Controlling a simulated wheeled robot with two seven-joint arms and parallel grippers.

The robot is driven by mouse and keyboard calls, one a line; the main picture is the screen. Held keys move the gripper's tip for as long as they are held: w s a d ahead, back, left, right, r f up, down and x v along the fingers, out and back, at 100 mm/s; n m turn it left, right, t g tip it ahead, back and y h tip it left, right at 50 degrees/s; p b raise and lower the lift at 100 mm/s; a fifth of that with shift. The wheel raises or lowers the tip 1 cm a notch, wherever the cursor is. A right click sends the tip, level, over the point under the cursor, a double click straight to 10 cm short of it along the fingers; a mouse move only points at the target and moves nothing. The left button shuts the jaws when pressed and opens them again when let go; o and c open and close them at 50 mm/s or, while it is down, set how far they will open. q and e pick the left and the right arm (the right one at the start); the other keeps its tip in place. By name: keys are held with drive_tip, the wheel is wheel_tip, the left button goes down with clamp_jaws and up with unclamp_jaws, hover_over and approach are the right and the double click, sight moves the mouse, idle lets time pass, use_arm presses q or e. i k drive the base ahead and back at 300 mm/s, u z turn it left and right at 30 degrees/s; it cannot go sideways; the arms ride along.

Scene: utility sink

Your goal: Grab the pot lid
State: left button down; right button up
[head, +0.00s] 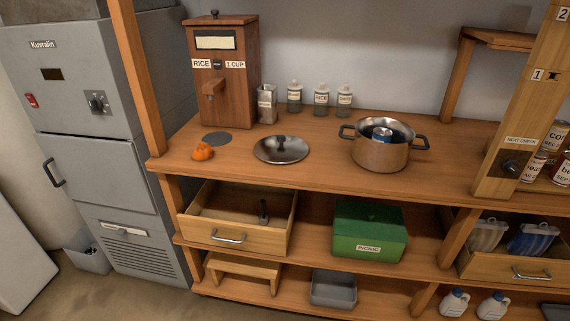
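The pot lid (282,149) is a round, shiny metal disc with a dark knob on top. It lies flat on the wooden counter, left of the pot and apart from it. The metal pot (380,154) stands on the counter with two dark side handles. It is uncovered, and a blue-labelled can (381,135) shows inside it. Neither of my grippers is in the head view.
A wooden rice dispenser (221,75) stands behind and left of the lid. A small orange object (203,152) lies left of the lid, and several small jars (321,94) stand behind. An open drawer (228,234) juts out below. The counter (320,170) around the lid is clear.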

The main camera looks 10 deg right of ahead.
sight(277, 148)
drive_tip(key=z, duration=0.05)
drive_tip(key=k, duration=0.65)
drive_tip(key=u, duration=1)
drive_tip(key=i, duration=1.2)
drive_tip(key=z, duration=0.5)
drive_tip(key=i, duration=0.95)
drive_tip(key=z, duration=0.85)
